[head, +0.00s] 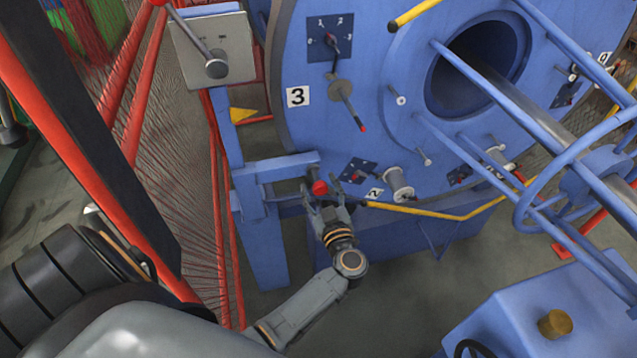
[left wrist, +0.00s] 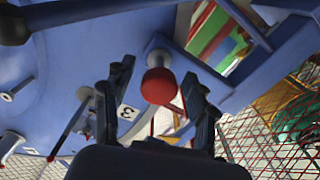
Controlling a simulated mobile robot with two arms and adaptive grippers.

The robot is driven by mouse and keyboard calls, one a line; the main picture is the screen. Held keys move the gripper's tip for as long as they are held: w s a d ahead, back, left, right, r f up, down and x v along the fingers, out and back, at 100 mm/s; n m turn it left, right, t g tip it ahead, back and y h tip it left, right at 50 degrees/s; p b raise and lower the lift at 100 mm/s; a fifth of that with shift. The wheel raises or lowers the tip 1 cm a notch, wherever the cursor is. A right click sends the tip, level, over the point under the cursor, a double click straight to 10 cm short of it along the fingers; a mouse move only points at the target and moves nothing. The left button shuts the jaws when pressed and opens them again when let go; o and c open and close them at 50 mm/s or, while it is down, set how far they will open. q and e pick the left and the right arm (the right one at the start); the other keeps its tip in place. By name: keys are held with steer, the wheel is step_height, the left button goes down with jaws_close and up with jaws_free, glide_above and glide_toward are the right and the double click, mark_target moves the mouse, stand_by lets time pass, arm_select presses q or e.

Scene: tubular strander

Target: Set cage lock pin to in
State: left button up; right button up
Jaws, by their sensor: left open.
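The cage lock pin appears to be the red round knob (head: 320,187) on a short stem at the blue bracket (head: 275,168) beside the large blue disc. In the left wrist view the red knob (left wrist: 159,86) sits between the two fingers, with a pale collar behind it. My left gripper (head: 323,190) is at the knob, its fingers apart on either side. In the left wrist view the left gripper (left wrist: 158,92) is open, and I see no clear contact with the knob. How deep the pin sits is hidden. My right gripper is not in view.
The blue disc (head: 365,50) carries dials, a spool (head: 398,184) and a "3" label (head: 298,96). A yellow bar (head: 430,211) runs right from near the gripper. A red mesh guard (head: 180,150) stands left. A lever box (head: 214,50) is above.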

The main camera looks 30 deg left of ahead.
mark_target(317, 178)
arm_select(q)
steer(key=shift+r, duration=0.1)
jaws_close()
steer(key=p+x, duration=0.1)
steer(key=x, duration=0.1)
steer(key=shift+w+a+r, duration=0.15)
steer(key=shift+a, duration=0.1)
steer(key=shift+w+a, duration=0.2)
steer(key=shift+w, duration=0.05)
steer(key=shift+c, duration=1)
jaws_free()
steer(key=shift+o, duration=1)
steer(key=shift+w+a+f, duration=0.1)
steer(key=shift+f, duration=0.1)
